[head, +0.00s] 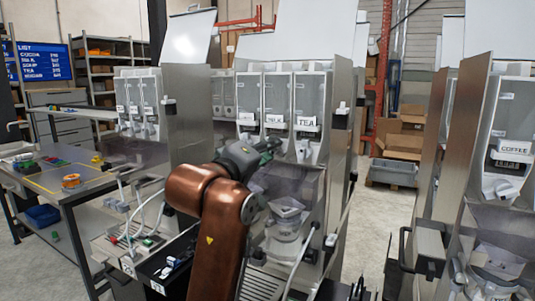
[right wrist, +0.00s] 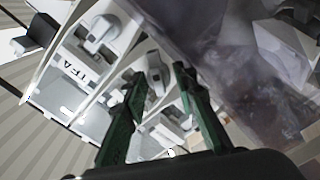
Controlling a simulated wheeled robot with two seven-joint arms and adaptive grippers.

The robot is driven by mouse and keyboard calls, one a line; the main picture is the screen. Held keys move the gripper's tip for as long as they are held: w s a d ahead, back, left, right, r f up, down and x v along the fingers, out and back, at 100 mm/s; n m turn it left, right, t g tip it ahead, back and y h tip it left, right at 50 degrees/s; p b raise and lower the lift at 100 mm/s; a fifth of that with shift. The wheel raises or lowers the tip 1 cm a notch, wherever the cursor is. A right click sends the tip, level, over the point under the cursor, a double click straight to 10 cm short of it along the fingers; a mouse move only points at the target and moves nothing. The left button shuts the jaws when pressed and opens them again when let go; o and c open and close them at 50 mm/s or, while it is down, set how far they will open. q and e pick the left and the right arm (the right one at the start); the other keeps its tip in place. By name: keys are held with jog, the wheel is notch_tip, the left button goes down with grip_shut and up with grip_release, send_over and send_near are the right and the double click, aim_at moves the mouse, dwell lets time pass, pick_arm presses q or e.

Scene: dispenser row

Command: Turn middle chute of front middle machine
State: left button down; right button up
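The front middle machine (head: 290,120) has several clear canisters side by side, with MILK and TEA labels readable. The middle chute, under the MILK canister (head: 277,97), is largely hidden in the head view by my right gripper (head: 272,147). In the right wrist view, my right gripper (right wrist: 158,76) has its two green fingers apart. A white chute (right wrist: 155,82), apparently the middle one, shows between the fingertips; contact cannot be told. The TEA chute (right wrist: 98,32) lies up and left of it, by the TEA label (right wrist: 78,70). My left gripper is not in view.
Another machine with a COFFEE label (head: 513,147) stands at right, and a further one (head: 140,105) behind at left. A workbench (head: 60,185) with small parts is at left. Metal side panels (head: 343,120) flank the middle machine.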

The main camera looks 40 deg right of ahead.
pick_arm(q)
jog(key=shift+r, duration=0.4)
pick_arm(e)
jog(key=shift+w+d, duration=0.2)
jog(key=shift+d, duration=0.2)
jog(key=shift+c, duration=0.2)
grip_shut()
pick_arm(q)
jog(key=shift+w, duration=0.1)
